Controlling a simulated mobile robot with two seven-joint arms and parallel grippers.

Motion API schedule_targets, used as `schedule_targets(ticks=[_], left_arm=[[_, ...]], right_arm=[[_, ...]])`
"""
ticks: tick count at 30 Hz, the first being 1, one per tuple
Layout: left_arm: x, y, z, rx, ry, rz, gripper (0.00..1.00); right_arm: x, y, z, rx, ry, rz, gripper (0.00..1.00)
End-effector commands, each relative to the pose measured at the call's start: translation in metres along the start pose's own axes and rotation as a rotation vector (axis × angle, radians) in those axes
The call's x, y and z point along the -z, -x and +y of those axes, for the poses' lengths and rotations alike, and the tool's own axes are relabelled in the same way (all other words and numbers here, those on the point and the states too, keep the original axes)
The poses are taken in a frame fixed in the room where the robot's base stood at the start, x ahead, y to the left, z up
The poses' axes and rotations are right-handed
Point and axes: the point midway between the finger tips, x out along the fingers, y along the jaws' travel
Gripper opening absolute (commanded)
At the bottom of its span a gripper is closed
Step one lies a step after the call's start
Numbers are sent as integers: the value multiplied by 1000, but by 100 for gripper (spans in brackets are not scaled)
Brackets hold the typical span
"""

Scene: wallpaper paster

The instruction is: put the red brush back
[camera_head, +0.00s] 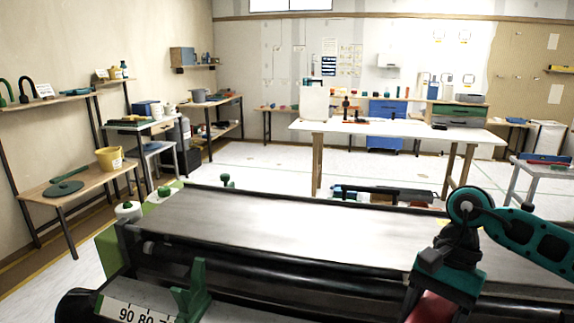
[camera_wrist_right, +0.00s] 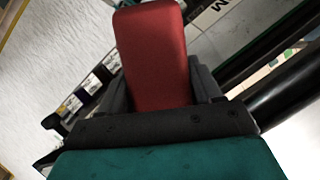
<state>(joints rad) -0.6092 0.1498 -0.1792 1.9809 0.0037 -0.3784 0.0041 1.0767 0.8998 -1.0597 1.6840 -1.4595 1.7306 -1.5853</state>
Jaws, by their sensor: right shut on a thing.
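The red brush (camera_wrist_right: 152,55) shows in the right wrist view as a smooth red block standing out from between the dark fingers. My right gripper (camera_wrist_right: 165,92) is shut on it. In the head view the red brush (camera_head: 432,308) is partly visible at the bottom edge, under the teal and black wrist of my right arm. The right gripper is at the front right of the paster machine (camera_head: 290,220), and its fingers are hidden there. The far end of the brush is out of the head view. My left gripper is not in view.
The machine's grey top is bare, with black rollers and a scale strip (camera_head: 130,312) along its near side. A green bracket (camera_head: 192,290) stands on that side. Beyond are a white worktable (camera_head: 390,128), a grey cart (camera_head: 545,172) and a low wooden bench (camera_head: 88,182) with a yellow bucket (camera_head: 109,158).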

Motion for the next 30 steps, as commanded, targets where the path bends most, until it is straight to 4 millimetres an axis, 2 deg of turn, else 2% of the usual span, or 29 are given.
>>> schedule_targets(ticks=[3, 9, 13, 19, 30], left_arm=[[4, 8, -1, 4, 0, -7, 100], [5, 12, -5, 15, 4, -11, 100], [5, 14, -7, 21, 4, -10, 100], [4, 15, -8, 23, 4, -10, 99], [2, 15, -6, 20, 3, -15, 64]], right_arm=[[-16, 5, -15, -106, 257, 5, 32], [-29, 8, -25, -245, 582, 5, 32], [-32, 9, -27, -291, 698, 4, 32], [-33, 8, -28, -311, 753, -2, 32], [-32, 9, -28, -311, 749, 1, 32]])
